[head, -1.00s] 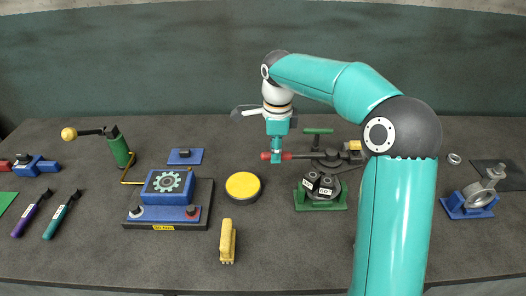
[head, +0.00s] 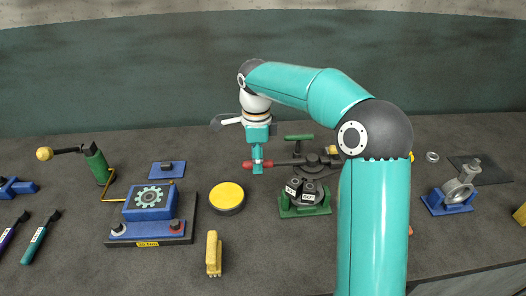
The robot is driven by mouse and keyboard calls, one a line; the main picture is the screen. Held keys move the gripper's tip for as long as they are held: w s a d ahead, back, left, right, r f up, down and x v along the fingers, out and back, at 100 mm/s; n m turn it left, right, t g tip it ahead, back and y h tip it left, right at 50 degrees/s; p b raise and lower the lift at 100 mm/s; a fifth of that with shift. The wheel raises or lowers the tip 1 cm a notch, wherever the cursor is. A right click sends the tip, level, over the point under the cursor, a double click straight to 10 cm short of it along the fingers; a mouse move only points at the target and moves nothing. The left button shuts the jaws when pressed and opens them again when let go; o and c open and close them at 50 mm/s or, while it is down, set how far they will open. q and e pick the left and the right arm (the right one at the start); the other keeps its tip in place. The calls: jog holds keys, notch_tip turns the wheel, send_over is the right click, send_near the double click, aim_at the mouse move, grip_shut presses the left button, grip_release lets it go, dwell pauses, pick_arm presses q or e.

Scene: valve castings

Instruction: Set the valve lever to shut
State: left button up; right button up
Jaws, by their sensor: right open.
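The valve casting sits on a green base (head: 305,211) right of the table's middle. Its dark lever (head: 286,162) points left and ends in a red grip (head: 267,163). My right gripper (head: 257,165) comes down from above at this red end and is open. Red shows on both sides of the fingers, so the grip passes between or behind them; I cannot tell whether they touch it. Two dark pieces with white labels (head: 308,196) stand at the front of the valve. My left gripper is not in view.
A yellow disc (head: 227,196), a yellow brush-like block (head: 213,252) and a blue gear box (head: 150,202) lie to the left. A blue clamp with a grey ring (head: 458,191) is at the right. My right arm hides part of the table.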

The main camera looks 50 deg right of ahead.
notch_tip(320, 180, up, 12)
dwell(0.6)
dwell(0.4)
